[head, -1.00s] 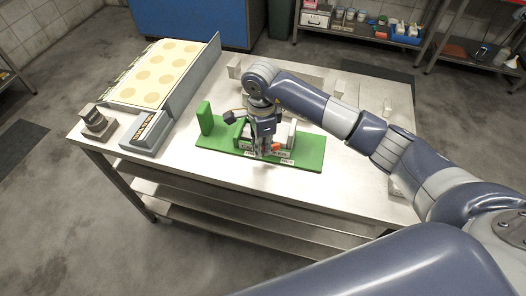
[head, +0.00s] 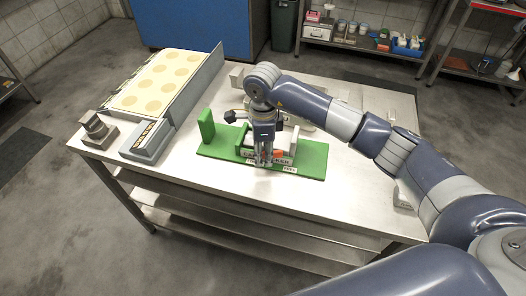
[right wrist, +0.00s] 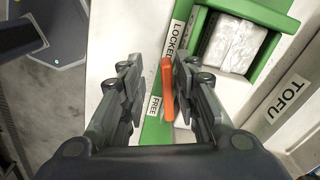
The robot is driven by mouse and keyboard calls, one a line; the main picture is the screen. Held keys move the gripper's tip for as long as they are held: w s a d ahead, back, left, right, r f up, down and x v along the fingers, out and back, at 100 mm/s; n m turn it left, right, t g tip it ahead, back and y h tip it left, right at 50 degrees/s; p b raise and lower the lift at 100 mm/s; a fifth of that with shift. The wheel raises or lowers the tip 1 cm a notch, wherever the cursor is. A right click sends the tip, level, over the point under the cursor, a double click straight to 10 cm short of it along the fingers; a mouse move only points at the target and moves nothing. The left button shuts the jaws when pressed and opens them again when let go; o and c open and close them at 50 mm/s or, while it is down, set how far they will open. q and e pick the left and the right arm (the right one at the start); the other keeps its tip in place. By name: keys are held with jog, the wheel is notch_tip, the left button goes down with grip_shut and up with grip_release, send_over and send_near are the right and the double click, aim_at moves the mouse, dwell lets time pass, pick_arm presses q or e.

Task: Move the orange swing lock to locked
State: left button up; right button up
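The orange swing lock (right wrist: 167,90) is a small flat bar on the front of a green holder (right wrist: 257,9). In the right wrist view it stands between a LOCKED label (right wrist: 176,36) and a FREE label (right wrist: 155,106). My right gripper (right wrist: 156,80) is open with its fingers on either side of the lock. The lock is close to the right finger; I cannot tell if they touch. In the head view the right gripper (head: 265,162) points down at the holder's front, with some orange (head: 278,154) just right of it. My left gripper is not in view.
The holder's green base (head: 312,162) lies on a steel table (head: 200,190). A green upright block (head: 206,125) stands at its left end. A TOFU label (right wrist: 289,96) is near the holder. A tray with round discs (head: 160,80) stands at the table's left.

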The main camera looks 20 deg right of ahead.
dwell(0.3)
jog(key=shift+s+a+r+n+p, duration=0.15)
jog(key=shift+s+n+p, duration=0.2)
jog(key=shift+n+p, duration=0.55)
jog(key=n+p, duration=0.1)
jog(key=s+n+p, duration=0.1)
jog(key=n+p, duration=0.1)
jog(key=shift+s, duration=0.25)
jog(key=shift+r+n, duration=0.2)
jog(key=shift+n, duration=0.3)
notch_tip(320, 180, up, 10)
jog(key=b, duration=0.3)
jog(key=s+a+y, duration=0.4)
jog(key=a+y, duration=0.2)
jog(key=a, duration=0.6)
jog(key=s+a+r+m+y, duration=0.2)
jog(key=s+a+r+y, duration=0.1)
jog(key=a+r+y, duration=0.4)
jog(key=a, duration=0.3)
jog(key=shift+s+a+m+g+y, duration=0.2)
jog(key=shift+a+m+g+y, duration=0.15)
jog(key=shift+m+g+y, duration=0.05)
